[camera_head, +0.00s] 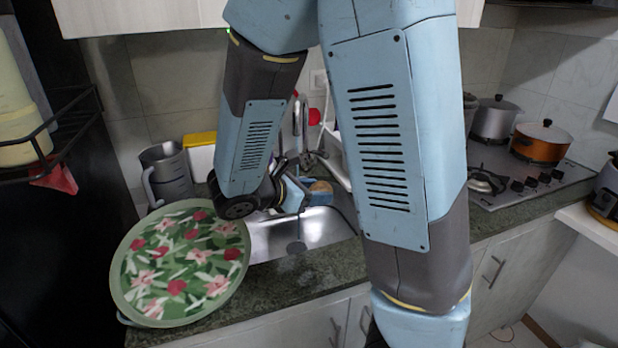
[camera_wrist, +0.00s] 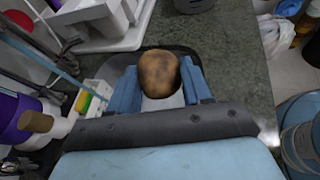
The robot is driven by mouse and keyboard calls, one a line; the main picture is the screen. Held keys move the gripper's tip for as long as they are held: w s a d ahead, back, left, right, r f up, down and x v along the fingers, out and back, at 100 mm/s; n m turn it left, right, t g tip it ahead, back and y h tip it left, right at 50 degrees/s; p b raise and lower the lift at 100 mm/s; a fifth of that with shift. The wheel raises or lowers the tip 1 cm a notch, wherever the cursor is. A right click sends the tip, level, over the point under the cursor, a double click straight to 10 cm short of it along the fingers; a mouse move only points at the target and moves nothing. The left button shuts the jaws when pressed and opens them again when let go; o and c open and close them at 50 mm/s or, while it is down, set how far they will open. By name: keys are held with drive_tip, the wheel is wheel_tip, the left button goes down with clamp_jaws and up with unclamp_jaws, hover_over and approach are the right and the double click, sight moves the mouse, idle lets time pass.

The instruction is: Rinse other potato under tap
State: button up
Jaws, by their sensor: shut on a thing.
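A brown potato with dark blotches (camera_wrist: 159,72) sits between the two blue fingers of my gripper (camera_wrist: 161,88) in the wrist view. My gripper is shut on it. In the head view the potato (camera_head: 320,192) shows small and partly hidden at the gripper, above the steel sink (camera_head: 275,238). The tap (camera_head: 299,118) rises behind the sink, a curved chrome pipe partly covered by my arm. I cannot tell whether water is running or touching the potato.
A round green tray with a floral pattern (camera_head: 180,265) lies left of the sink. A grey jug (camera_head: 165,173) stands behind it. A stove with an orange pot (camera_head: 540,143) and a grey pot (camera_head: 494,120) is at the right. My arm hides much of the middle counter.

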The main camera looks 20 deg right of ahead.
drive_tip(key=shift+w, duration=0.9)
drive_tip(key=w+f, duration=0.2)
drive_tip(key=w, duration=1)
drive_tip(key=shift+w+a+f, duration=0.25)
drive_tip(key=shift+w+a, duration=0.15)
drive_tip(key=shift+a, duration=0.05)
drive_tip(key=shift+d, duration=0.25)
drive_tip(key=shift+w+d, duration=0.1)
drive_tip(key=shift+d, duration=0.25)
drive_tip(key=shift+a, duration=0.25)
drive_tip(key=shift+a, duration=0.35)
drive_tip(key=shift+d, duration=0.2)
idle(0.4)
drive_tip(key=shift+d, duration=0.4)
